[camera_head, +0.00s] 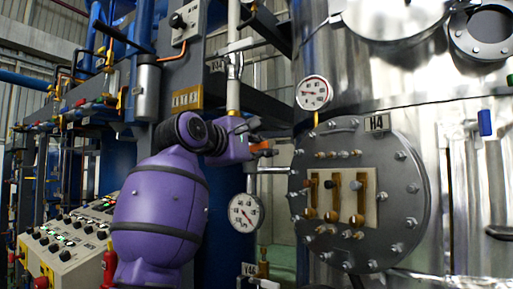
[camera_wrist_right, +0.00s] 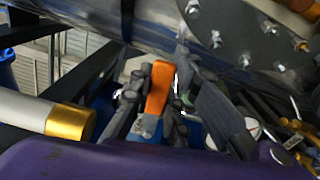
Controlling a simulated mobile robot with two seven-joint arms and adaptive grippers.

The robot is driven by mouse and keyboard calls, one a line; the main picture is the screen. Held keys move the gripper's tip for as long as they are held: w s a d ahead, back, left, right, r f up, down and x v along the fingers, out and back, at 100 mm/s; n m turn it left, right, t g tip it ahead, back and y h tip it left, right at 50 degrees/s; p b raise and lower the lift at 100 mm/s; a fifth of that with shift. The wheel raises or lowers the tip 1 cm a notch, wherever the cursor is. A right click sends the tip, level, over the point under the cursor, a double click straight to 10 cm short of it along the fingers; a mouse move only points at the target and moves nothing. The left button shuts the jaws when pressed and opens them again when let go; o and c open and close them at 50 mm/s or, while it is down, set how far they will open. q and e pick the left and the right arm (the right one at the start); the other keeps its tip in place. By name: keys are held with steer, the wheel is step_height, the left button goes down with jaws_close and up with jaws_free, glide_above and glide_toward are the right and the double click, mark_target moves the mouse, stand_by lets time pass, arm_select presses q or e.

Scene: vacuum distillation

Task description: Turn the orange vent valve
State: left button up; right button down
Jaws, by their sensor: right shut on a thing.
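The orange vent valve (camera_wrist_right: 158,92) shows in the wrist view as an orange handle between the dark fingers of my right gripper (camera_wrist_right: 165,80). The gripper is shut on the handle, with a finger on either side. In the head view, my purple right arm reaches up to the pipework left of the steel vessel. There the right gripper (camera_head: 262,138) is at the orange valve (camera_head: 264,151), of which only a small part shows. The wrist and fingers hide the rest. My left gripper is not in view.
Pressure gauges (camera_head: 313,93) (camera_head: 245,212) sit above and below the valve. A bolted round flange (camera_head: 418,190) with orange levers is on the steel vessel (camera_head: 380,70) to the right. A control panel (camera_head: 68,243) with knobs stands lower left. Pipes crowd the space around the gripper.

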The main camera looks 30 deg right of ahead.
steer(key=shift+f+m+b, duration=0.3)
steer(key=shift+f+m, duration=0.35)
steer(key=shift+m, duration=0.25)
steer(key=c, duration=1.6)
jaws_free()
steer(key=shift+s, duration=0.1)
steer(key=shift+c, duration=0.2)
steer(key=v, duration=1.2)
